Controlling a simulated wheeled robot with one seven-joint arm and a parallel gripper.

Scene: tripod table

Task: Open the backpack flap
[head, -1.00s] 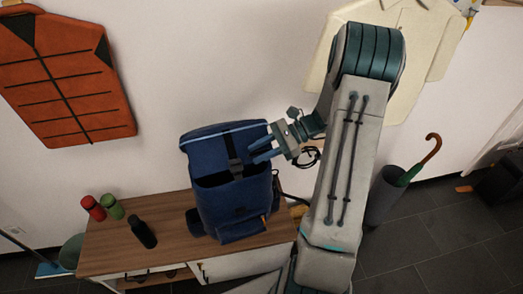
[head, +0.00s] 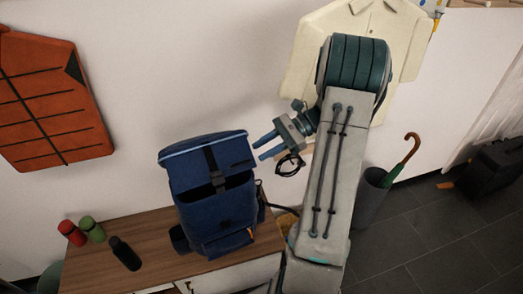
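A blue backpack (head: 212,214) stands upright on the wooden cabinet top. Its flap (head: 207,160) is raised at the top, with a dark strap hanging down its middle and a dark opening below it. My gripper (head: 262,148) is just right of the flap, with its two blue fingers pointing left and spread apart. The fingers hold nothing, and a small gap seems to show between them and the flap. The inside of the backpack is mostly hidden in shadow.
An orange vest (head: 50,100) and a cream jacket (head: 300,75) hang on the wall. An umbrella stand (head: 370,197) is at right.

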